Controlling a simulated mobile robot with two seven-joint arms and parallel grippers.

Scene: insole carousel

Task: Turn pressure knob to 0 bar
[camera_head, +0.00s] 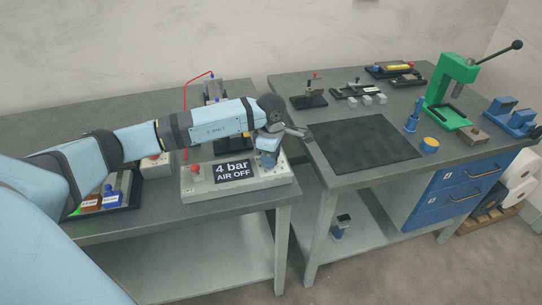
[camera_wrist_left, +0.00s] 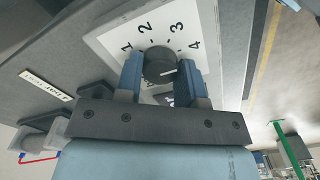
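The pressure knob (camera_wrist_left: 159,64) is a dark round knob on a pale dial plate (camera_wrist_left: 118,36) marked 1 to 4, in the left wrist view. A light line on the knob points toward the 4 side. My left gripper (camera_wrist_left: 161,70) has its two blue fingers on either side of the knob, seemingly touching it. In the head view my left gripper (camera_head: 267,157) is over the right end of the pale control box (camera_head: 240,188) and hides the knob. The box's display (camera_head: 232,171) reads "4 bar AIR OFF". My right gripper is not in view.
A red button (camera_head: 196,170) stands on the box's left part. A second table with a black mat (camera_head: 365,145) and a green press (camera_head: 450,85) stands to the right.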

